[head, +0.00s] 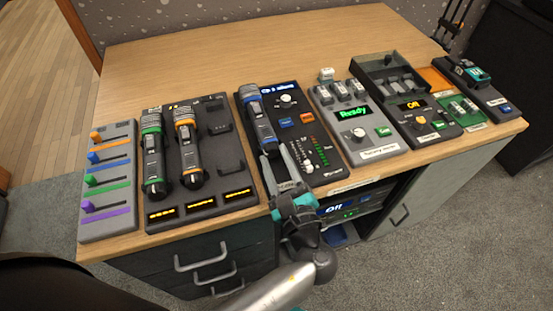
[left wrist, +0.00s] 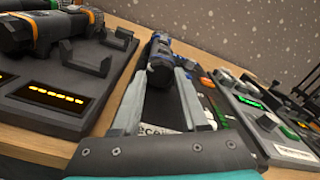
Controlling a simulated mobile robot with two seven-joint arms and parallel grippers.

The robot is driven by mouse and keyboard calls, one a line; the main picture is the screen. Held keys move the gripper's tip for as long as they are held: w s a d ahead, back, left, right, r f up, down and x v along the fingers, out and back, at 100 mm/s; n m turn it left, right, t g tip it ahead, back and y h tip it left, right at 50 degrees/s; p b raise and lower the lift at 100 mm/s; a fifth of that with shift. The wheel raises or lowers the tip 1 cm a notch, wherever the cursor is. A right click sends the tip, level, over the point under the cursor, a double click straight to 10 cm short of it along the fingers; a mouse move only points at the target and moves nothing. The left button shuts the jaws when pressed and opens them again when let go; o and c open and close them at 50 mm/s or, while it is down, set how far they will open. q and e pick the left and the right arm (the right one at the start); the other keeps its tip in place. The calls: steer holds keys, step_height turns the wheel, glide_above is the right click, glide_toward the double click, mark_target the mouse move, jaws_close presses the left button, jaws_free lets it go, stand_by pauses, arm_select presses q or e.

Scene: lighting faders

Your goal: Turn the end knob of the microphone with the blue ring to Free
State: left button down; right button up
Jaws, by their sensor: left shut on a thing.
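The microphone with the blue ring (head: 259,119) lies on the black receiver panel (head: 317,150), its head toward the back and its knob end toward me. It also shows in the left wrist view (left wrist: 160,60), its near end between my fingers. My left gripper (head: 273,154) reaches in from the front edge and is shut on the microphone's near end, at the end knob. The fingers hide much of the knob, and I cannot read its setting. My right gripper is not in view.
Microphones with a green ring (head: 152,150) and an orange ring (head: 187,150) lie on a charger tray (head: 222,155) to the left. A fader panel (head: 107,185) is at far left. A unit reading "Ready" (head: 355,130) stands right. The desk behind (head: 240,55) is clear.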

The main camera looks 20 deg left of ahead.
arm_select(q)
steer(key=shift+c, duration=2)
jaws_free()
steer(key=shift+f, duration=0.1)
